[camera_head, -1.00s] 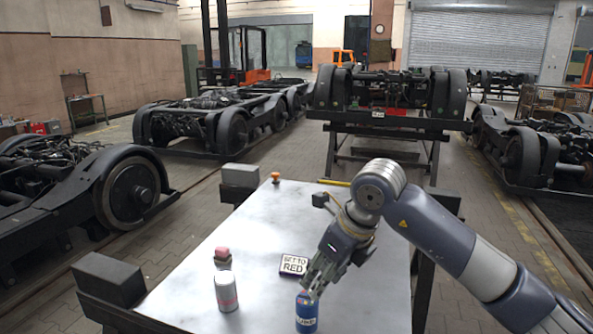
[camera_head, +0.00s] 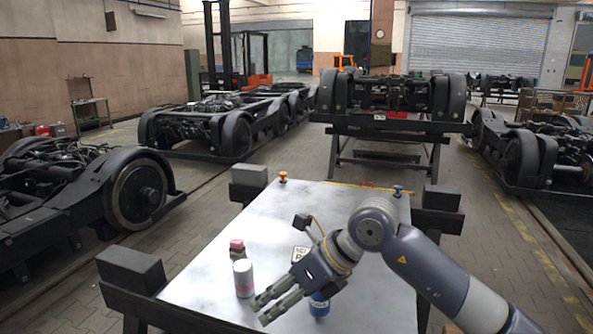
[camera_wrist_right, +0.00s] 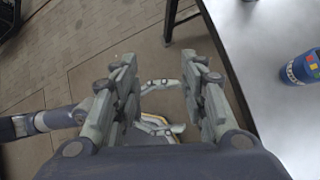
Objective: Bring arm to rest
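My right gripper (camera_head: 259,311) hangs over the near part of the white-topped table, its fingers pointing down-left. In the right wrist view (camera_wrist_right: 159,57) its fingers are apart with nothing held between them. My right arm reaches in from the lower right. A part of my other arm (camera_wrist_right: 40,124) seems to show at the left of the right wrist view; its gripper is not clear.
Dark blocks (camera_head: 131,265) flank the table. Bogies (camera_head: 95,195) stand around; the paved floor between is free.

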